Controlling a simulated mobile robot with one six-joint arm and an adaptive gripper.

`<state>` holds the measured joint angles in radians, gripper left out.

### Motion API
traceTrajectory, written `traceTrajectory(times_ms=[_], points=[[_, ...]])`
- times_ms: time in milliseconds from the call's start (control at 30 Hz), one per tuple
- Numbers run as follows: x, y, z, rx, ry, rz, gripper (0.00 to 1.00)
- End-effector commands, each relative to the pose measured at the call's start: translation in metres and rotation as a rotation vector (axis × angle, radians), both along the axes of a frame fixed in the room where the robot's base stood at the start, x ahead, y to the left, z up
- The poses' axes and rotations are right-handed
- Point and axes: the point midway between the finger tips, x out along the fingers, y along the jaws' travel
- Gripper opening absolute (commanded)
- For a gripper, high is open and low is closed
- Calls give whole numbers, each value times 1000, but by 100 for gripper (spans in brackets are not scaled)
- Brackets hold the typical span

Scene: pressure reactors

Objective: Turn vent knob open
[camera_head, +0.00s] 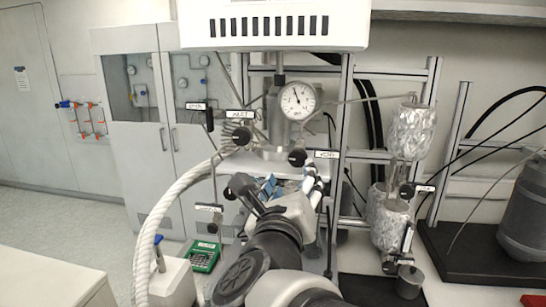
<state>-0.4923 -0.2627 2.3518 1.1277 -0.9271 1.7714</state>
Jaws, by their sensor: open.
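A black round knob (298,157) sits below the pressure gauge on the reactor head, with a small white label (326,154) just to its right. The label's text is blurred but could read as vent. Another black knob (241,136) is to the left, under a label (240,113) that looks like inlet. My gripper (275,188) reaches up from the bottom centre, its fingers spread apart. It appears below the knob by the vent-like label, with nothing visible held in it. My arm hides part of the reactor's lower front. The knob's turn position cannot be told.
A pressure gauge (298,100) stands above the knobs. A thick white hose (151,240) curves down at left. Foil-wrapped vessels (411,132) and metal frame posts are at right. A green device (204,256) sits low at left. A white box overhangs the top.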

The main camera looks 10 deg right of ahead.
Motion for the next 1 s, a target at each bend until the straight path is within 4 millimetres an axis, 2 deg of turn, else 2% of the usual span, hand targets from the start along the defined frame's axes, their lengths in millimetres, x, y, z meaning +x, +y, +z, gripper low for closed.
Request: traceTrajectory(times_ms=[33,300,500,700,1000], points=[[12,-7,-2,-3,5,-9,56],[68,-24,-2,-4,4,-4,56],[101,-33,0,-2,3,-1,56],[116,-38,0,-4,2,2,56],[118,-38,0,-3,1,1,56]])
